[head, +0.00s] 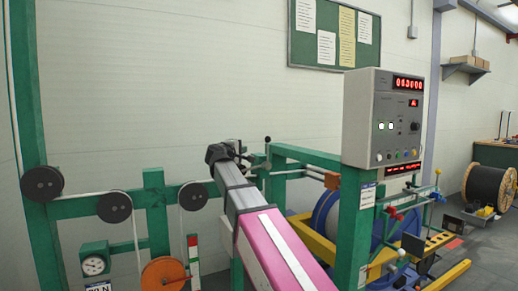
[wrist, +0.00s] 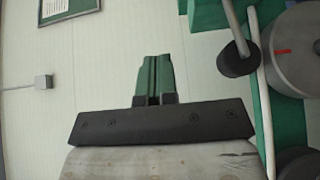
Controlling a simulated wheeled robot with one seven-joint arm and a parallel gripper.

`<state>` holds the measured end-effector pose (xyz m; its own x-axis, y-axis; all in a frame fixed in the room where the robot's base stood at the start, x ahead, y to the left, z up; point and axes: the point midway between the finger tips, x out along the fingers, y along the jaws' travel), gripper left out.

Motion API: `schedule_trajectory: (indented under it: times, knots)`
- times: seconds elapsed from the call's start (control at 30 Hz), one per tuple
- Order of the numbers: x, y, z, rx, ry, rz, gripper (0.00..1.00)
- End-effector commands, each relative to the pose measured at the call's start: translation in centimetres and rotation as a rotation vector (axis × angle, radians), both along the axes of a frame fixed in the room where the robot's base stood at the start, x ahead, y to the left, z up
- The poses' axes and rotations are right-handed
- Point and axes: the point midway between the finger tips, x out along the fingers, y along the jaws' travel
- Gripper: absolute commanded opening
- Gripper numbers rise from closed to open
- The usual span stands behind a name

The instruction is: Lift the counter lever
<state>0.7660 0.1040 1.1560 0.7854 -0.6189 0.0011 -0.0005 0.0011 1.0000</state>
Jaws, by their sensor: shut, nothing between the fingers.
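A lever with a black knob (head: 267,139) stands by the green frame, just right of my gripper (head: 220,152) in the head view; I take it for the counter lever. In the wrist view a black knob (wrist: 236,59) on a pale grey rod shows at the upper right, beside a grey wheel (wrist: 291,48) with a red mark. My gripper's green fingers (wrist: 155,58) are together and empty, to the left of the knob and apart from it. My arm hides part of the lever's surroundings in the head view.
The green frame (head: 310,158) runs right to a grey control box (head: 380,118) with red displays. Black pulleys (head: 114,206) and a dial gauge (head: 94,265) are at the left. A blue drum (head: 326,214) lies behind the frame. Pale wall lies behind the fingers.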

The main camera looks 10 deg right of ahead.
Motion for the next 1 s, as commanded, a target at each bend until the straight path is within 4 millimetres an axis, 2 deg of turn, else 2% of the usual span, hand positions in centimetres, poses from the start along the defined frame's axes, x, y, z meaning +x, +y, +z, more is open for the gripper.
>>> schedule_trajectory:
  times: [0.17,0.63,0.8,1.0]
  knots:
    - [1.4,-1.0,0.0,0.001,0.001,-0.003,0.0]
    - [8.1,-6.2,0.0,0.001,0.001,-0.001,0.0]
    - [8.1,-8.6,0.0,0.001,0.001,-0.001,0.0]
    - [8.2,-10.0,-0.1,0.001,0.0,0.0,0.0]
